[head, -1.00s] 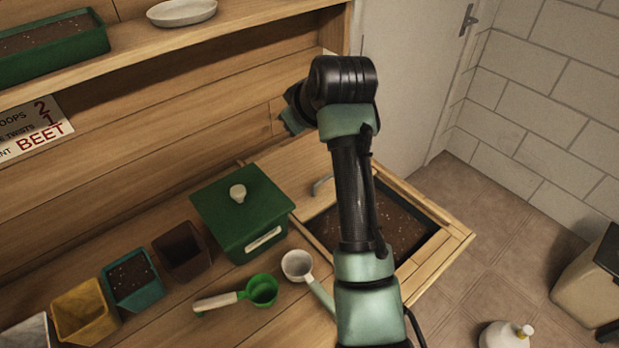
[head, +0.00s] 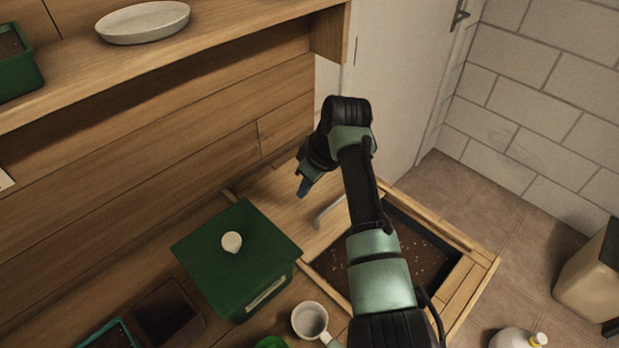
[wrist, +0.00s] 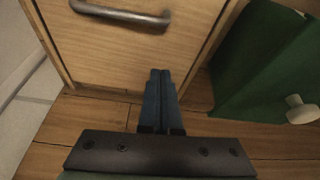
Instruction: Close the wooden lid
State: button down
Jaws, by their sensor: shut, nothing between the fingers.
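The wooden lid (head: 272,190) is a flat panel over the back part of the soil bin (head: 470,283). Dark soil shows in front of it, so the bin is partly open. The lid's grey metal handle (head: 328,211) sits near its front edge. In the wrist view, the lid (wrist: 110,62) and its handle (wrist: 122,16) fill the upper part. My gripper (head: 302,191) is shut and empty, pointing down behind the handle, toward the lid's back part. Its blue fingers (wrist: 160,76) are together in the wrist view, apart from the handle. Whether the tips touch the lid is unclear.
A green box with a pale knob (head: 235,260) stands close left of the lid. A white cup-like scoop (head: 309,320) lies in front of it. A shelf with a white dish (head: 143,22) overhangs at upper left. The wall boards rise behind the lid.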

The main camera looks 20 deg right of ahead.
send_over(300, 215)
notch_tip(300, 215, down, 4)
jog(key=shift+f, duration=0.2)
jog(key=shift+s+d+f+p, duration=0.1)
jog(key=shift+s+d+p, duration=0.25)
jog(key=shift+s, duration=0.3)
jog(key=shift+s+d+f+p, duration=0.1)
jog(key=shift+s+d+p, duration=0.25)
jog(key=shift+s, duration=0.25)
jog(key=shift+s+d+f, duration=0.15)
jog(key=shift+s+f, duration=0.05)
jog(key=shift+s, duration=0.35)
jog(key=s+d+p, duration=0.4)
jog(key=s+p, duration=0.2)
jog(key=s, duration=0.5)
jog(key=s+d+p, duration=0.4)
jog(key=s+p, duration=0.2)
jog(key=s, duration=0.5)
jog(key=shift+s+d+p, duration=0.15)
jog(key=shift+s+p, duration=0.15)
jog(key=shift+s, duration=0.05)
